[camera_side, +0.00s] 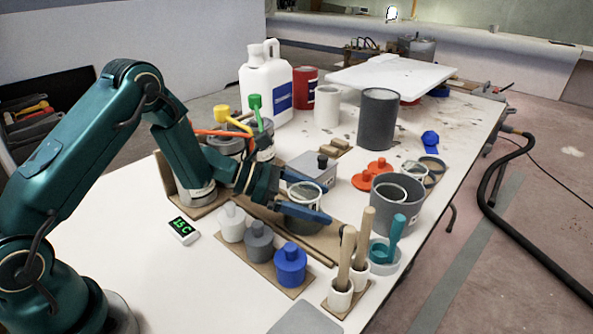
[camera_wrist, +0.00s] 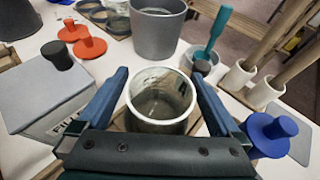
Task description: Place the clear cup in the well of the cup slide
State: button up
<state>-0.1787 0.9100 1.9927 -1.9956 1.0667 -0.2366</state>
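The clear cup (camera_side: 304,194) is upright between the two blue fingers of my gripper (camera_side: 293,202), which close in on its sides. In the wrist view the clear cup (camera_wrist: 160,102) shows from above, see-through and seemingly empty, with my gripper's fingers (camera_wrist: 160,75) against it left and right. The cup slide seems to be the long brown wooden track (camera_side: 323,240) beneath and beside the cup. Its well cannot be made out; the cup and fingers cover part of the track. Whether the cup's base touches the wood is unclear.
A grey box with a black knob (camera_side: 303,167) stands behind the cup. White, grey and blue knobbed pieces (camera_side: 290,264) stand in front. A grey bucket (camera_side: 398,203) and wooden-handled tools (camera_side: 345,258) stand to the right. Orange lids (camera_side: 371,178) lie farther back.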

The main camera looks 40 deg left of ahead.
jog(key=shift+a+r, duration=0.15)
jog(key=shift+r, duration=0.1)
jog(key=v, duration=1.1)
jog(key=s+d+r+m+g, duration=0.1)
jog(key=d+m, duration=0.1)
jog(key=s+d+r+m+g, duration=0.1)
jog(key=s+m, duration=0.1)
jog(key=s+d+r+m+g, duration=0.1)
jog(key=d+m, duration=0.1)
jog(key=shift+s+d+r, duration=0.3)
jog(key=shift+s+r, duration=0.05)
jog(key=s+d+r+m+g+y, duration=0.2)
jog(key=s+d+m+g+y, duration=0.15)
jog(key=s+m, duration=0.5)
jog(key=s+a+r+m+t+y, duration=0.1)
jog(key=s+a+m+t+y, duration=0.2)
jog(key=m, duration=0.8)
jog(key=s+a+y, duration=0.2)
jog(key=s+y, duration=0.1)
jog(key=shift+y, duration=0.35)
